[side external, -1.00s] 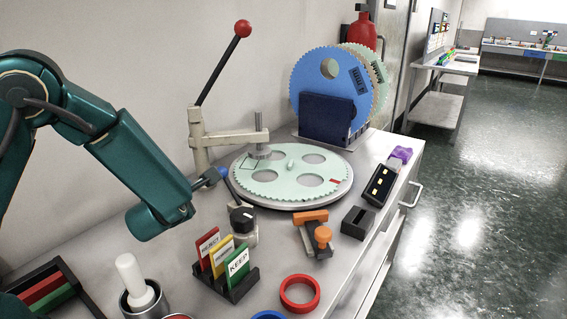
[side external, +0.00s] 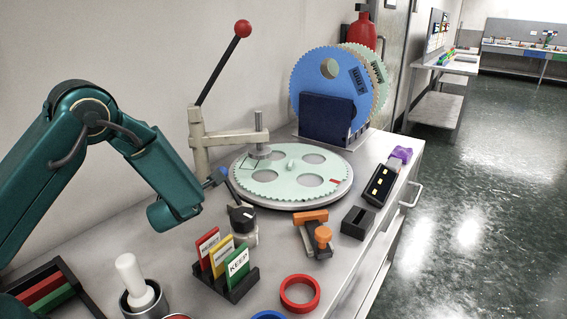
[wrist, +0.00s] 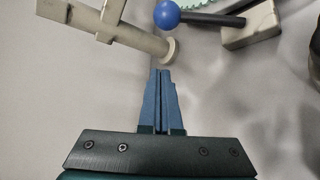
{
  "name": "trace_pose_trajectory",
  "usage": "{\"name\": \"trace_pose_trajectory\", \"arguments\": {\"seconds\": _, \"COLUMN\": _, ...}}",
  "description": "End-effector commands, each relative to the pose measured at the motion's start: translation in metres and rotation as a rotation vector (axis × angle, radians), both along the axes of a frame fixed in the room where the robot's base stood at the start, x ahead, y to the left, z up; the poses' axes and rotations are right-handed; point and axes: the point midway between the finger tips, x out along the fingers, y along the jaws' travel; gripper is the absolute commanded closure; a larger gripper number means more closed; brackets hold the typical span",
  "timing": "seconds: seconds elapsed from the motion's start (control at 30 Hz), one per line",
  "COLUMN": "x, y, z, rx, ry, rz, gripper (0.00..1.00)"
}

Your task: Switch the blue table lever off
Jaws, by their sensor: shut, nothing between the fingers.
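The blue table lever has a blue ball (wrist: 167,14) on a dark rod (wrist: 212,19) that runs to a beige base block (wrist: 250,27) in the wrist view. The rod lies over toward the left there. In the side view its ball (side external: 223,171) shows right by my fingertips, and the rod slopes down toward the dial. My gripper (wrist: 163,72) is shut and empty, its narrow blue fingers pointing at the ball with a gap between them in the wrist picture. In the side view my gripper (side external: 212,181) partly overlaps the ball, so contact cannot be told.
A beige press with a red-knobbed handle (side external: 243,29) stands behind, beside the toothed round plate (side external: 270,187). A black dial (side external: 242,217), card holder (side external: 231,286), orange clamp (side external: 311,217) and red ring (side external: 300,309) crowd the bench in front.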

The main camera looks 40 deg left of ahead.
Motion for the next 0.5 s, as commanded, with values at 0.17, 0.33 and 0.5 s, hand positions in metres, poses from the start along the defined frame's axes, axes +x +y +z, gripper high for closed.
{"name": "trace_pose_trajectory", "arguments": {"seconds": 0.17, "x": 0.023, "y": 0.023, "z": -0.014, "rx": 0.000, "ry": 0.001, "rz": 0.004, "gripper": 1.00}}
{"name": "trace_pose_trajectory", "arguments": {"seconds": 0.33, "x": 0.037, "y": 0.006, "z": -0.003, "rx": 0.000, "ry": -0.004, "rz": -0.004, "gripper": 1.00}}
{"name": "trace_pose_trajectory", "arguments": {"seconds": 0.5, "x": 0.042, "y": -0.004, "z": 0.003, "rx": 0.000, "ry": -0.002, "rz": -0.001, "gripper": 1.00}}
